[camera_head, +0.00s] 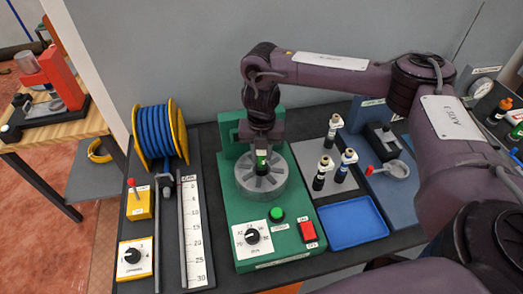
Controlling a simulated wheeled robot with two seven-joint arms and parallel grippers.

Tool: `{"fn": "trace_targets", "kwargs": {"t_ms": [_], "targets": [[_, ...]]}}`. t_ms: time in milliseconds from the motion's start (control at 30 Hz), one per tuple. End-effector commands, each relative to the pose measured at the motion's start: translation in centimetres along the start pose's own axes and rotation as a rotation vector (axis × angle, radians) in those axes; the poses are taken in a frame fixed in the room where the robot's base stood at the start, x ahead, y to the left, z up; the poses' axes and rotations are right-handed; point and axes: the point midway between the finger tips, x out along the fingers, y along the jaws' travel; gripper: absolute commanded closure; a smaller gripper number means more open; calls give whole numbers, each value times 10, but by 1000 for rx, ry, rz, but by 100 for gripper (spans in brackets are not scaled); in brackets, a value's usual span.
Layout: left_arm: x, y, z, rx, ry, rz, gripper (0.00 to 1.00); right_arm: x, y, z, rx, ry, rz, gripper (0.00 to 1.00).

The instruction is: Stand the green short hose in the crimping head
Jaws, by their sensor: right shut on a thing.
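The crimping head (243,184) is a grey ring with radial segments on the green machine (232,216) in the middle of the table. My right gripper (262,148) points down over it and is shut on the green short hose (262,159). The hose is upright, with its green band showing just below the fingers. Its lower end is at the middle of the ring; I cannot tell how deep it sits or whether it touches. The gripper hides the hose's upper part. My left gripper is not in view.
Several dark hoses with metal fittings (321,175) stand on a grey plate to the right. An empty blue tray (358,223) lies in front of them. A blue machine with a red-knobbed lever (370,170) is further right. A blue hose reel (157,135) and a ruler (197,235) are left.

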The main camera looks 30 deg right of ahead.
Motion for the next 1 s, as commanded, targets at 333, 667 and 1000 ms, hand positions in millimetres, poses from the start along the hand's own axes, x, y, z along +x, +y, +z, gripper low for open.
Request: {"fn": "trace_targets", "kwargs": {"t_ms": [333, 667, 1000], "targets": [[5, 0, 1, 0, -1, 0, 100, 7, 0, 0, 0, -1, 1, 100], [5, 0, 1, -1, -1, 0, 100, 8, 0, 0, 0, -1, 1, 66], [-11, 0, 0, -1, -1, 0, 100, -10, 0, 0, 0, 0, 0, 66]]}}
